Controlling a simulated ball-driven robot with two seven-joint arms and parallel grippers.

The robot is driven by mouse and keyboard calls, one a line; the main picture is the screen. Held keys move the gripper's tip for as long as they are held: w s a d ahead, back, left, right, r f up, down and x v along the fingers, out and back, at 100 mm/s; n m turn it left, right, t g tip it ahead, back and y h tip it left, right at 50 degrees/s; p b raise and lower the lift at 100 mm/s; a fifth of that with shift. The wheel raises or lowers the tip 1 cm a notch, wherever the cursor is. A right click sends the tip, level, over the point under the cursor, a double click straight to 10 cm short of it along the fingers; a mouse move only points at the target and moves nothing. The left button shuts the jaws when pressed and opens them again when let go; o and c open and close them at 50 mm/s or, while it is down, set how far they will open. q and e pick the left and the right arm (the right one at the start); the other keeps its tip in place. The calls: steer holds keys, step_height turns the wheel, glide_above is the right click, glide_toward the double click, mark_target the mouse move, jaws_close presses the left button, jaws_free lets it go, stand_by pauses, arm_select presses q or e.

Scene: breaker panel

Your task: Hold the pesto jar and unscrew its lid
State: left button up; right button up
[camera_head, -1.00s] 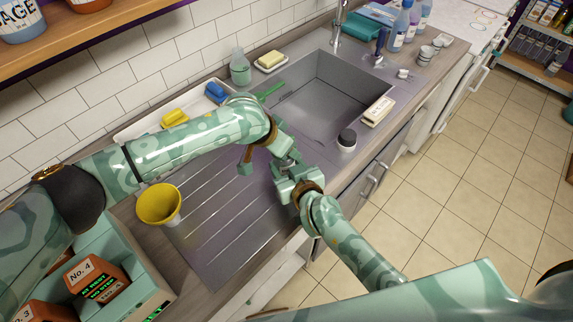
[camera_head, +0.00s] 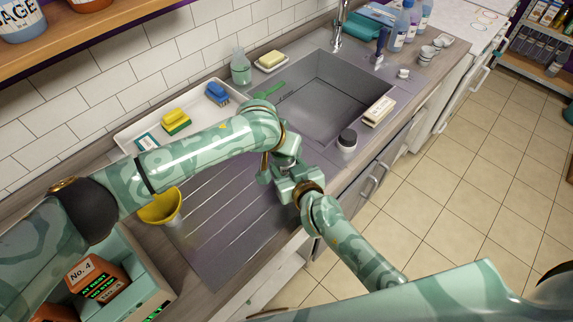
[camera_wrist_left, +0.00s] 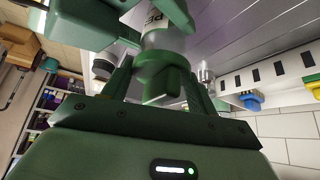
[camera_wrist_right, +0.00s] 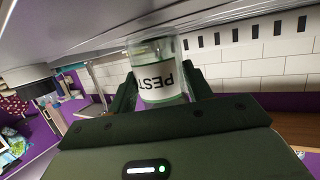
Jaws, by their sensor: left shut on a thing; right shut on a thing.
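The pesto jar, clear glass with a white label, shows upside down in the right wrist view (camera_wrist_right: 158,78). My right gripper (camera_head: 284,176) is shut around its body. Part of the jar and its label also shows at the top of the left wrist view (camera_wrist_left: 162,38). My left gripper (camera_head: 270,168) has come in from the left against the right one and is shut at the jar's lid end.
The jar is held over the ribbed drainboard (camera_head: 215,235), near the counter's front edge.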

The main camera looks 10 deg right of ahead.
arm_select(q)
steer(key=shift+r, duration=1.9)
arm_select(e)
steer(key=o, duration=1.2)
steer(key=shift+s, duration=0.1)
